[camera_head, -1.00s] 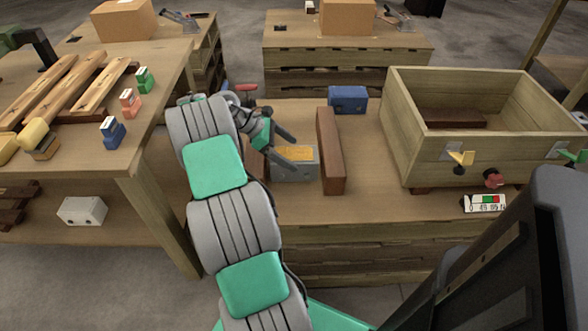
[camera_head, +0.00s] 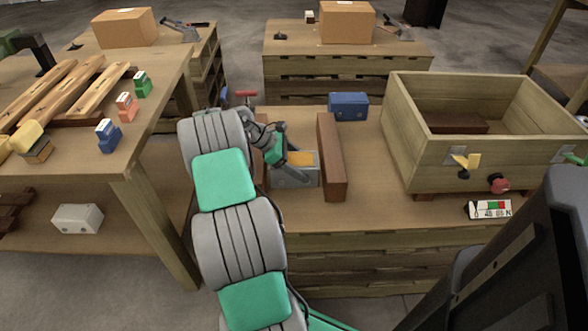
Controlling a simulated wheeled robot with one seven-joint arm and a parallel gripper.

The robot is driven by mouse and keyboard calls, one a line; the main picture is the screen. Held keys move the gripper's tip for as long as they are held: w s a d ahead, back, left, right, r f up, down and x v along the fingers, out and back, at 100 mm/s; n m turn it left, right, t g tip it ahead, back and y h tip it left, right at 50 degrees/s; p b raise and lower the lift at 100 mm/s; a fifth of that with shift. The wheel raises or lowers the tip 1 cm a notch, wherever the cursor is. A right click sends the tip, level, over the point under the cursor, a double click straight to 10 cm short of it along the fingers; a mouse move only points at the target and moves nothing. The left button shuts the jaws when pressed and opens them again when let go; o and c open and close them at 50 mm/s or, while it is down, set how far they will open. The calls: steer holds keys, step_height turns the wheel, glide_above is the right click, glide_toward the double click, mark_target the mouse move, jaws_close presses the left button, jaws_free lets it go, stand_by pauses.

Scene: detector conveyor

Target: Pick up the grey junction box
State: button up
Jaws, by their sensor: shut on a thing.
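The grey junction box (camera_head: 293,178) sits on the wooden workbench between two brown blocks, with a yellow-orange area on its top. My gripper (camera_head: 286,159) is down at the box's top left, with its fingers shut on the box. The fingers and wrist hide part of the box's left and rear, so the exact contact is hard to see. The box appears to rest on the bench.
A long brown block (camera_head: 331,165) stands close at the box's right; another brown block (camera_head: 259,164) is partly hidden at its left. A blue box (camera_head: 348,106) lies behind. A large wooden crate (camera_head: 420,147) stands at the right. A pale box (camera_head: 77,218) sits on the left lower shelf.

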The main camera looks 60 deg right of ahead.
steer(key=c, duration=1.2)
steer(key=shift+w+d+r, duration=0.1)
steer(key=shift+r, duration=0.05)
steer(key=shift+c, duration=0.4)
